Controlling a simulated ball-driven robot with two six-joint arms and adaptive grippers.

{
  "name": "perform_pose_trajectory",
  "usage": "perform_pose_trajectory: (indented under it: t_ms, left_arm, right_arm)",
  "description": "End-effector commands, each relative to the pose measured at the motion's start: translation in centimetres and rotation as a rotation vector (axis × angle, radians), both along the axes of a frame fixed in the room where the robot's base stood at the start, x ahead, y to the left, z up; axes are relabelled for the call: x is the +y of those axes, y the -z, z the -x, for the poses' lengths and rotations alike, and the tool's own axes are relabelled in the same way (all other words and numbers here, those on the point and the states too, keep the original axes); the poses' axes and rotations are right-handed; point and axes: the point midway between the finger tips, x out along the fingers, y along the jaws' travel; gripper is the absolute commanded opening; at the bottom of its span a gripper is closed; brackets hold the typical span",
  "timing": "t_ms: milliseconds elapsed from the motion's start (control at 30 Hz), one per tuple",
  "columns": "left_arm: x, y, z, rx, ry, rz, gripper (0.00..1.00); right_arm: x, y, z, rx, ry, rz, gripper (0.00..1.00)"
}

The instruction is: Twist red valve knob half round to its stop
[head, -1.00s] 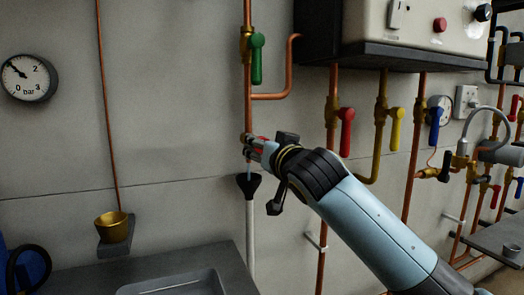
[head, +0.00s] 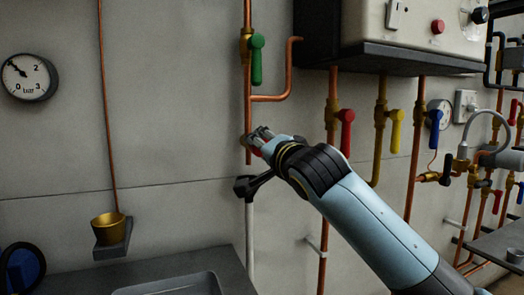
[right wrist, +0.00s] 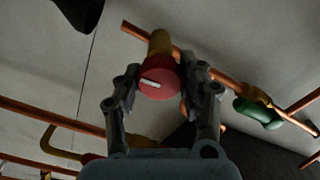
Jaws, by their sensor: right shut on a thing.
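The red valve knob (right wrist: 159,78) shows in the right wrist view as a round cap with a white line mark, on a brass fitting on a copper pipe. My right gripper (right wrist: 154,88) has one finger on each side of the knob and is shut on it. In the head view, my right gripper (head: 262,140) is at the vertical copper pipe left of centre and covers most of the knob, with only a bit of red (head: 256,152) showing. My left gripper is not in view.
A green lever valve (head: 257,60) sits above on the same pipe. A black funnel on a white pipe (head: 250,240) is just below my gripper. Red (head: 346,130) and yellow (head: 396,130) lever valves stand to the right, under a boiler (head: 420,35). A gauge (head: 30,77) hangs at far left.

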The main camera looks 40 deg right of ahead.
Motion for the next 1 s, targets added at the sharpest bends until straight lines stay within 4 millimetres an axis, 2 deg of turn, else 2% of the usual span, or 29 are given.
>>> perform_pose_trajectory:
  t_ms: [300, 733, 767, 933, 1000]
  left_arm:
    - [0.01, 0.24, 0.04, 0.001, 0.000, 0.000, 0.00]
    - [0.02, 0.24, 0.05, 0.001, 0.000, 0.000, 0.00]
    - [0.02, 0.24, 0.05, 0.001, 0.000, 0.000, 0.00]
    - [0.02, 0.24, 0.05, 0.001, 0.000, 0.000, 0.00]
    - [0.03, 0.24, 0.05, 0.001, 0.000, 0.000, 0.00]
  right_arm:
    - [-0.03, 0.05, 0.00, -0.018, 0.001, -0.079, 0.08]
    - [-0.01, 0.04, -0.01, -0.020, 0.001, -0.088, 0.08]
    - [-0.01, 0.04, -0.01, -0.020, 0.001, -0.088, 0.43]
    - [-0.01, 0.04, -0.01, -0.020, 0.001, -0.087, 0.65]
    - [-0.01, 0.03, -0.01, -0.020, 0.001, -0.087, 0.65]
